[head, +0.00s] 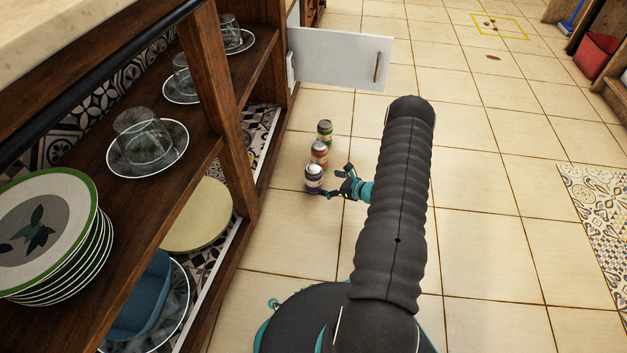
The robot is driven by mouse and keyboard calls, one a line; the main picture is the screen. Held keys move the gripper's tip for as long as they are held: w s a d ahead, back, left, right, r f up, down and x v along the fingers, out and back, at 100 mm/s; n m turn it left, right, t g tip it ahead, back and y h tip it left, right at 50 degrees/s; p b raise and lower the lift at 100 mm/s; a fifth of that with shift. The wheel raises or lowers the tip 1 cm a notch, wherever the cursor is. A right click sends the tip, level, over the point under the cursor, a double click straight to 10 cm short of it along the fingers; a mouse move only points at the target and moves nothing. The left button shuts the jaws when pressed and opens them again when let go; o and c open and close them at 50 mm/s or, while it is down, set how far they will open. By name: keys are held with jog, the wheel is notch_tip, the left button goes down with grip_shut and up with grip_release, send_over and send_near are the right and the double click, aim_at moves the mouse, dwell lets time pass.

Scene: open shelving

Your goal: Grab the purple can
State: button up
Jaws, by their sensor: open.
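The purple can (313,180) stands upright on the tiled floor beside the shelving, nearest to me in a row of three cans. My gripper (333,186) is low, just to the right of the purple can, with its fingers pointing left towards it. The fingers are open and lie close to the can's right side. I cannot tell whether they touch it. My dark arm covers the floor to the right of the gripper.
An orange-red can (319,154) and a green can (325,132) stand just behind the purple one. Wooden shelving (222,130) with plates and glasses runs along the left. A white cabinet door (340,60) hangs open beyond the cans.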

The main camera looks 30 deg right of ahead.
aim_at(321, 182)
jog(key=shift+x, duration=1.1)
jog(key=x, duration=0.2)
jog(key=b+x, duration=0.1)
jog(key=x, duration=0.1)
jog(key=shift+a+f, duration=0.15)
jog(key=shift+a, duration=0.25)
jog(key=shift+w+a+f, duration=0.1)
jog(key=shift+w+a, duration=0.05)
jog(key=shift+w, duration=0.2)
jog(key=c, duration=1.6)
